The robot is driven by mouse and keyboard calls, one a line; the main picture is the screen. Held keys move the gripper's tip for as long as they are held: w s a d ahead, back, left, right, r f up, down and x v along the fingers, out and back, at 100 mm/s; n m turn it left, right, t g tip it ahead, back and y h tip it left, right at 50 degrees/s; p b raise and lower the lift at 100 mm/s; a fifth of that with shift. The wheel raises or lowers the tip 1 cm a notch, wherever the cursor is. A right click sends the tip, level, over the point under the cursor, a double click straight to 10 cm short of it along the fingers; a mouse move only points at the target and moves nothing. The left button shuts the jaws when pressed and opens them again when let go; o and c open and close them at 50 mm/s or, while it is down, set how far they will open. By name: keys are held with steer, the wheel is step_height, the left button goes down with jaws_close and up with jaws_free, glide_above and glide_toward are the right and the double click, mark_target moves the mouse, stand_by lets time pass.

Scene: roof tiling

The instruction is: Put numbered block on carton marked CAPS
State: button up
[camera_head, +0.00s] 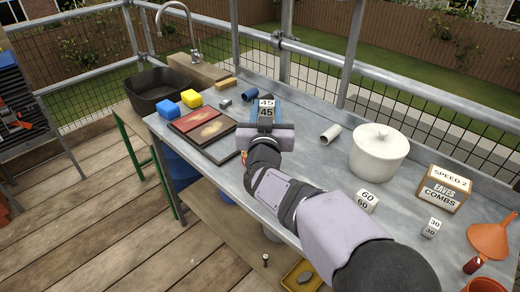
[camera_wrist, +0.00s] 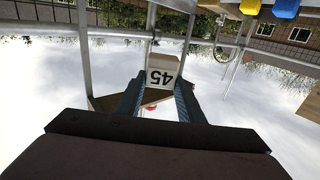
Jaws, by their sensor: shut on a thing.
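A pale block numbered 45 (camera_head: 266,112) is between the fingers of my gripper (camera_head: 266,118), above the far left part of the metal table. In the wrist view the same block (camera_wrist: 161,76) appears upside down between the two dark fingers (camera_wrist: 158,98). My gripper is shut on it. The only carton whose print I can read (camera_head: 442,189) stands at the right and says SPEED 2 EAVES COMBS. I see no print CAPS in either view. A brown surface (camera_wrist: 140,101) shows by the block in the wrist view; I cannot tell what it is.
On the metal table (camera_head: 320,180) stand a white lidded pot (camera_head: 378,151), a block marked 60 (camera_head: 366,201), a block marked 30 (camera_head: 431,228) and an orange funnel (camera_head: 490,238). Framed panels (camera_head: 190,121) lie left of my gripper. A grey tube (camera_head: 330,134) lies right of it.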

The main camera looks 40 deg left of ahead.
steer(key=shift+s+a+f+n+g+y, duration=0.4)
steer(key=shift+s+a+f+y, duration=0.1)
steer(key=shift+s+a+f, duration=0.15)
steer(key=shift+f, duration=4.95)
steer(key=shift+f, duration=0.15)
steer(key=shift+f, duration=0.15)
steer(key=o, duration=1.1)
steer(key=shift+r, duration=0.25)
steer(key=b+v, duration=0.1)
steer(key=v, duration=1.1)
steer(key=shift+r, duration=0.1)
